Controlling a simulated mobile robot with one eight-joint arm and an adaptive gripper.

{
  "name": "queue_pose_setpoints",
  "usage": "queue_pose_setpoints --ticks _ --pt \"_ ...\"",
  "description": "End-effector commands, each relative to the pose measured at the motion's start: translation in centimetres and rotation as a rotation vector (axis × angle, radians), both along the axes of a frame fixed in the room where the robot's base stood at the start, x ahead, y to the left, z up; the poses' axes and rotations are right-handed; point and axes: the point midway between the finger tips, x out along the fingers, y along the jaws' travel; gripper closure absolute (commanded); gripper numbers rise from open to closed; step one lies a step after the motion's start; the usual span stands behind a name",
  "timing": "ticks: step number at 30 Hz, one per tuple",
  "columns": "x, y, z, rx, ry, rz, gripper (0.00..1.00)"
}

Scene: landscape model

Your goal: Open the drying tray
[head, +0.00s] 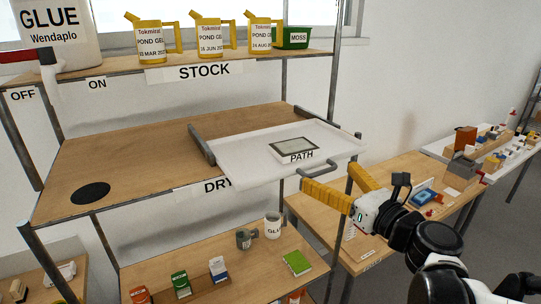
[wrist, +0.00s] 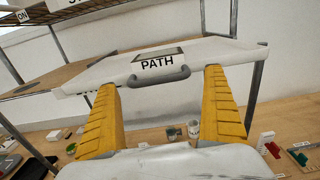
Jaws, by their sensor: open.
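The white drying tray (head: 238,165) sits at the right part of the middle shelf, its near edge jutting out past the shelf front. A small framed piece labelled PATH (head: 293,150) lies on it; it also shows in the wrist view (wrist: 158,61). A grey bar handle (wrist: 160,79) is on the tray's near side. My gripper (head: 327,177) has yellow ribbed fingers and is open and empty. In the wrist view, the fingers (wrist: 160,88) stand spread to the left and right of the handle. I cannot tell whether they touch the tray.
The middle shelf (head: 120,150) bears a black disc (head: 90,193) at left. The lower shelf holds mugs (head: 273,224), small boxes and a green block (head: 297,262). Yellow watering cans (head: 209,37) stand above. A shelf post (head: 350,180) is close by my gripper. A cluttered workbench (head: 390,165) is at right.

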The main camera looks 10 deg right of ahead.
Motion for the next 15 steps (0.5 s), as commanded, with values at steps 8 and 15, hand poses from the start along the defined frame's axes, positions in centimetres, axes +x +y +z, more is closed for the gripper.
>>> queue_pose_setpoints --ticks 8,15 --pt "-6.0 -2.2 0.0 0.001 -0.001 -0.007 0.01" --pt "-8.8 -3.0 0.0 0.001 -0.001 -0.003 0.01"
